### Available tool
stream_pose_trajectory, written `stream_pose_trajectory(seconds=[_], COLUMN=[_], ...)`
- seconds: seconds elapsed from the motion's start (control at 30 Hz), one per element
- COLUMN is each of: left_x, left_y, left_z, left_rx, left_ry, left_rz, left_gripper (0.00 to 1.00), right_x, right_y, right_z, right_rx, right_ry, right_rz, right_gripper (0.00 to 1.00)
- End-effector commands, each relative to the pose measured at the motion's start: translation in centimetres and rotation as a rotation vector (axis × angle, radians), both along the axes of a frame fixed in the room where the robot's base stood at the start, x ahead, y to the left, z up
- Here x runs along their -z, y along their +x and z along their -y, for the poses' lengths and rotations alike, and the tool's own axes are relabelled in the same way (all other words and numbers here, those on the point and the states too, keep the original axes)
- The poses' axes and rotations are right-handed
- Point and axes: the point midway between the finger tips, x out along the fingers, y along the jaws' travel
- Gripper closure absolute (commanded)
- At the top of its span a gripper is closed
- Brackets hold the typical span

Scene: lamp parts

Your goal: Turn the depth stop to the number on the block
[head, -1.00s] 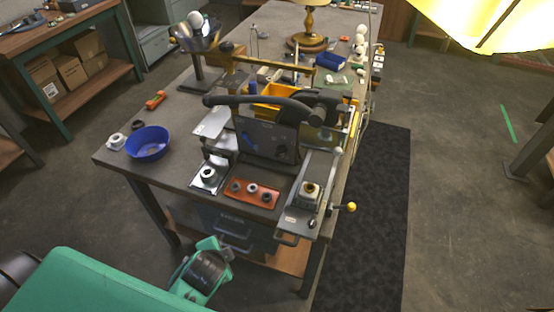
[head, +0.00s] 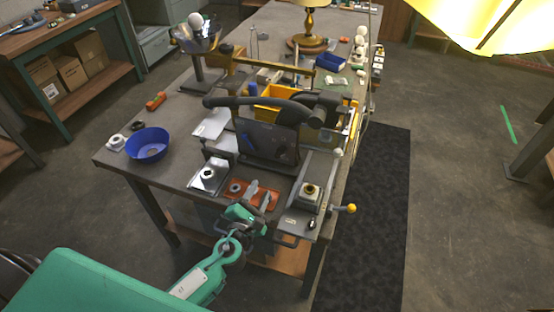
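A dark bench machine (head: 270,145) with a curved black arm stands on the workbench. At its right front is a metal slide with a small square block (head: 309,192) carrying a round brass-coloured part. A rod with a yellow knob (head: 350,208) sticks out to the right of it. I cannot tell which part is the depth stop, and no number is readable. My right gripper is out of view.
Left of the orange tray is a metal plate with a round part (head: 209,175). A blue bowl (head: 148,144) and a white ring (head: 116,142) stand at the bench's left. A yellow bin (head: 272,97) is behind the machine. A lamp (head: 311,30) stands farther back.

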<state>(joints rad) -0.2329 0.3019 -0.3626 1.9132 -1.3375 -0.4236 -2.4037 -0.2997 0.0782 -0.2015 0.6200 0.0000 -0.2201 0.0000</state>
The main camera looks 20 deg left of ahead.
Motion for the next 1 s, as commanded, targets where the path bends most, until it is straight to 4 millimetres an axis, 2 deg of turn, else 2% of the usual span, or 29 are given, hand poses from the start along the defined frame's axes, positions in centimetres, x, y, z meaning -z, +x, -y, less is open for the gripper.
stream_pose_trajectory(seconds=[0.1,0.27,0.7,1.0], left_x=[0.1,0.0,0.0,0.1], left_y=[0.3,1.6,9.8,13.5], left_z=[0.4,0.5,0.7,0.9], left_rx=[0.025,0.028,0.024,0.025], left_ry=[0.080,0.090,0.085,0.084], left_rz=[0.008,0.011,0.010,0.009], left_gripper=[0.65,0.65,0.65,0.65], right_x=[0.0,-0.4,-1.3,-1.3], right_y=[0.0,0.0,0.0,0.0], right_z=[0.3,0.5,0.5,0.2], right_rx=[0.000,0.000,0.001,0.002], right_ry=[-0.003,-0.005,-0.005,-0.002], right_rz=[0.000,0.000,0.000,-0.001], right_gripper=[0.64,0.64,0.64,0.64])
